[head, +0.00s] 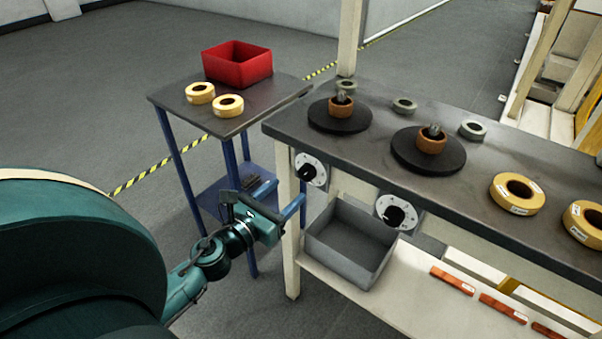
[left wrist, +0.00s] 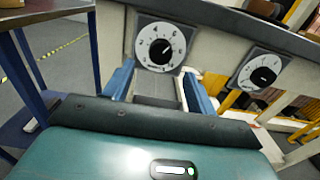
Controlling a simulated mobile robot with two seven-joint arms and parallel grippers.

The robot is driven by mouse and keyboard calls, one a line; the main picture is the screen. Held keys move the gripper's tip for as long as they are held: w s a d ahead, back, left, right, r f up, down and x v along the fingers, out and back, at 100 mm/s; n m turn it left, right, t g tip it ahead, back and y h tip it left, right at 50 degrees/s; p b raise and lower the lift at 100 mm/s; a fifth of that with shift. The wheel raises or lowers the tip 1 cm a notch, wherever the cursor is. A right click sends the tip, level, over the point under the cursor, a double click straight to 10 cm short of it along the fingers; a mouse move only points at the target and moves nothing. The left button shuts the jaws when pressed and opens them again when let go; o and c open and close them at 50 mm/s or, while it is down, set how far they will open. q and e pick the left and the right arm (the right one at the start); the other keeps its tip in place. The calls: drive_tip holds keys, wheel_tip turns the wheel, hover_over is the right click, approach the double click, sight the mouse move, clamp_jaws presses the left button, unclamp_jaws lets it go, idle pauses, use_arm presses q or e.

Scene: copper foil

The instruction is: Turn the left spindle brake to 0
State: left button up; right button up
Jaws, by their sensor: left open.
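The left spindle brake is a black round knob (head: 308,172) on a white marked dial, on the front face of the workbench under the left spindle. In the left wrist view the left knob (left wrist: 160,51) sits ahead, a little above the space between my fingers. My left gripper (head: 289,190) has two blue fingers, spread and empty, just left of and below the dial, apart from it. The fingers also show in the left wrist view (left wrist: 158,80). The knob's exact setting is too small to read. My right gripper is not in view.
A second brake dial (head: 396,215) is on the bench front to the right. A grey bin (head: 350,243) stands on the lower shelf. The bench top (head: 500,155) carries two black spindle discs and several rolls. A side table (head: 258,103) with a red bin (head: 237,64) stands at left.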

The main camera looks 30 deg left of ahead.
sight(304, 176)
use_arm(q)
drive_tip(key=w, duration=0.6)
drive_tip(key=shift+d+p, duration=0.3)
drive_tip(key=shift+p, duration=0.1)
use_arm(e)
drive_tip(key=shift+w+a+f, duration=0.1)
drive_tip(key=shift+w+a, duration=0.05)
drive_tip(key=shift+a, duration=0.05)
use_arm(q)
drive_tip(key=c, duration=1)
